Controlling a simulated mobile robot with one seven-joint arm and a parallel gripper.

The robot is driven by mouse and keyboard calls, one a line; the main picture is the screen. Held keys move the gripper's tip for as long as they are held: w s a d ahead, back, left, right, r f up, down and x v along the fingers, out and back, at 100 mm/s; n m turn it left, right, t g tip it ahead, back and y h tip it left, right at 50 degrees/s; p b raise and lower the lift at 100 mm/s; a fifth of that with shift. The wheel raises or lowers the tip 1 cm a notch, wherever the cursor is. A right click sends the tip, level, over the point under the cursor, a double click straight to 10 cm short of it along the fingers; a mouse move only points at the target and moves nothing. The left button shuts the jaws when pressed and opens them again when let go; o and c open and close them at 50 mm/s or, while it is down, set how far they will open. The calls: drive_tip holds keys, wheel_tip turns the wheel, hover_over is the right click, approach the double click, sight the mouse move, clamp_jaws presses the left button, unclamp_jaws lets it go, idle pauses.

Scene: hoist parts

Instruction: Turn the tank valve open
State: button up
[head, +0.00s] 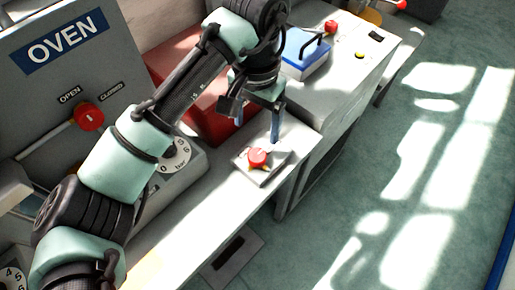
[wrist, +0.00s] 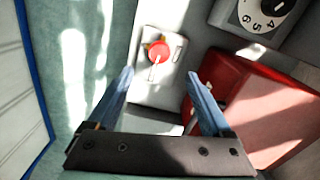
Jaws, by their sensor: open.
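A round red valve knob (head: 257,157) with a pale pointer line sits on a small grey plate on the bench's front part; I take it as the tank valve, though no label on it is legible. Yellow marks show beside it. In the wrist view the knob (wrist: 159,50) lies ahead of the fingertips, roughly midway between them. My gripper (head: 274,138) is just above and behind the knob, pointing down. In the wrist view its blue fingers (wrist: 160,76) are spread, with nothing between them, apart from the knob.
A red box (head: 205,105) stands behind my gripper. A dial (head: 174,155) is near my arm. A blue-topped block (head: 304,52) stands further back. Open floor (head: 400,200) lies right.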

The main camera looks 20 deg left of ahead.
sight(257, 154)
wheel_tip(257, 154, down, 11)
drive_tip(key=shift+r, duration=0.1)
idle(0.3)
drive_tip(key=shift+w, duration=0.1)
clamp_jaws()
